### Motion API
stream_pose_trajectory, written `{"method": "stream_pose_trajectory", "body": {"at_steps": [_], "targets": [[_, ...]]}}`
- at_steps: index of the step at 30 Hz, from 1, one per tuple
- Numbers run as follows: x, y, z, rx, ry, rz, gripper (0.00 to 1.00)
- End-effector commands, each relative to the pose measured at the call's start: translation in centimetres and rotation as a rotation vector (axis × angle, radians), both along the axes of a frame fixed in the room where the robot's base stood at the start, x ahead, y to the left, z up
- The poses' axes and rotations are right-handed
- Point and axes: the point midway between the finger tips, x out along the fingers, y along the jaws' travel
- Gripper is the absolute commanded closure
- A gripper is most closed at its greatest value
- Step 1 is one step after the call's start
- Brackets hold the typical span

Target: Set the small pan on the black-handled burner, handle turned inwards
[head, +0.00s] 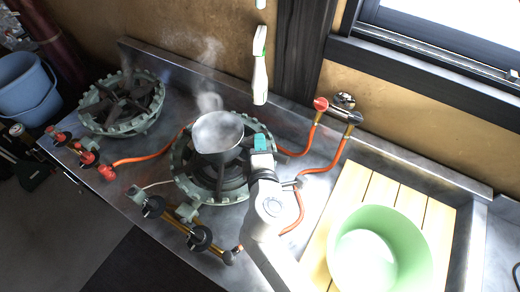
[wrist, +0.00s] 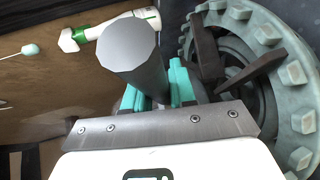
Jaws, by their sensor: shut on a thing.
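The small pan (head: 218,133) is a grey metal pan over the back part of the black-handled burner (head: 183,172) in the head view. I cannot tell whether it touches the burner. My gripper (head: 262,158), with teal fingers, is to the right of the pan, above the burner's right side. In the wrist view my gripper (wrist: 155,98) is shut on a grey faceted bar, which looks like the pan's handle (wrist: 130,50). The burner's toothed ring (wrist: 299,100) and dark supports show at the right there. Black valve handles (head: 154,206) sit in front of the burner.
A red-handled burner (head: 123,103) stands at the left, with steam near it. A spray bottle (head: 260,75) hangs near the back wall. Orange hoses (head: 300,200) run around the burner. A green basin (head: 380,250) rests on wooden slats (head: 345,205) at the right.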

Motion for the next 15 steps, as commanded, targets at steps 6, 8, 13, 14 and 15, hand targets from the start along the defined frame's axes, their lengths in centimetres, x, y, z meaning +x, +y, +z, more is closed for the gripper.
{"method": "stream_pose_trajectory", "body": {"at_steps": [6, 8, 13, 14, 15], "targets": [[0.0, 0.0, -1.6, 0.002, -0.002, 0.002, 1.0], [0.0, 0.1, -1.6, 0.002, -0.002, 0.001, 1.0], [0.0, 0.0, -1.6, 0.002, -0.002, 0.001, 1.0], [0.0, 0.0, -1.7, 0.001, -0.002, 0.001, 1.0], [0.0, 0.0, -1.9, 0.001, -0.002, 0.001, 1.0]]}}
